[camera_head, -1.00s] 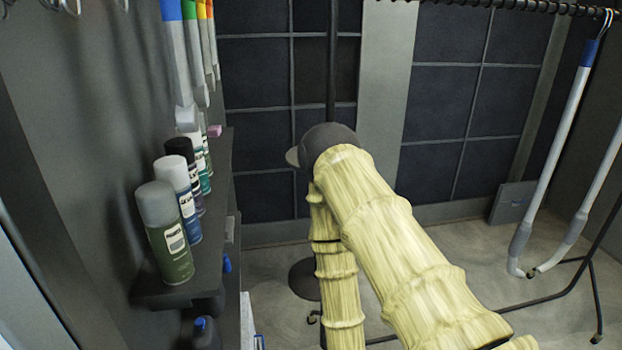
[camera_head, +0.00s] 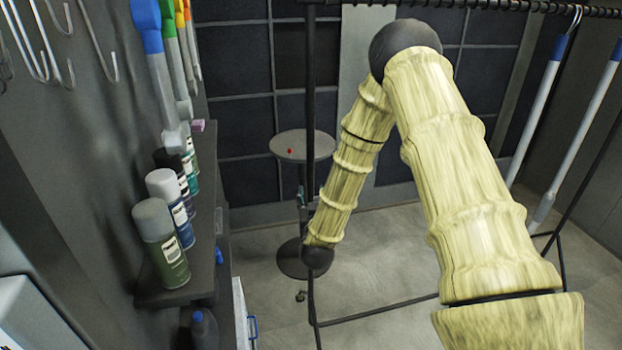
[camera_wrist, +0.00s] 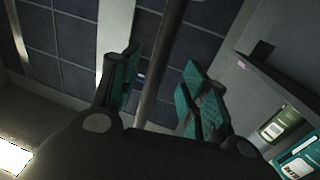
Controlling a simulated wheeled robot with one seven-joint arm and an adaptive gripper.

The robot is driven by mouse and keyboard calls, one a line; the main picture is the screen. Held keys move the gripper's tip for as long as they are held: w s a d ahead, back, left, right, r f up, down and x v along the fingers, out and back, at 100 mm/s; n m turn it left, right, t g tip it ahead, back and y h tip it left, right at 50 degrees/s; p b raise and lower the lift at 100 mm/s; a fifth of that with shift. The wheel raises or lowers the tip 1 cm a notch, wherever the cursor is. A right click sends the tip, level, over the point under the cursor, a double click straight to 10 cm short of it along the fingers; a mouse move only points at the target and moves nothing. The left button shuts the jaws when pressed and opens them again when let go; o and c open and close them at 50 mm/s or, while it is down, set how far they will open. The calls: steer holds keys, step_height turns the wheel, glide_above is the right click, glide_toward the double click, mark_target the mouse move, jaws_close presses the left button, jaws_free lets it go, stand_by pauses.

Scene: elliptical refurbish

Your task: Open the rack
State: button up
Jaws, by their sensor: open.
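A black metal rack stands ahead in the head view, with an upright pole (camera_head: 311,95), a ribbed top bar and a thin floor frame (camera_head: 375,309). My gripper is mostly hidden in the head view; a bit of teal shows beside the pole, past my dark wrist joint. In the wrist view my gripper (camera_wrist: 158,92) is open, with teal pads on both fingers. A grey upright pole (camera_wrist: 163,70) appears between the fingers; I cannot tell whether they touch it. Nothing is held.
A dark wall shelf (camera_head: 203,270) with several spray cans (camera_head: 160,243) is at left, below brushes and hooks. A round grey stool (camera_head: 290,143) stands behind the pole. A white unit with a blue handle (camera_head: 252,327) is low left. White-and-blue poles hang at right.

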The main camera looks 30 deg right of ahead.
mark_target(311, 184)
steer(key=p+x, duration=0.3)
steer(key=x, duration=0.5)
steer(key=shift+w+d+f, duration=0.1)
steer(key=shift+w, duration=0.2)
steer(key=shift+c, duration=0.4)
jaws_close()
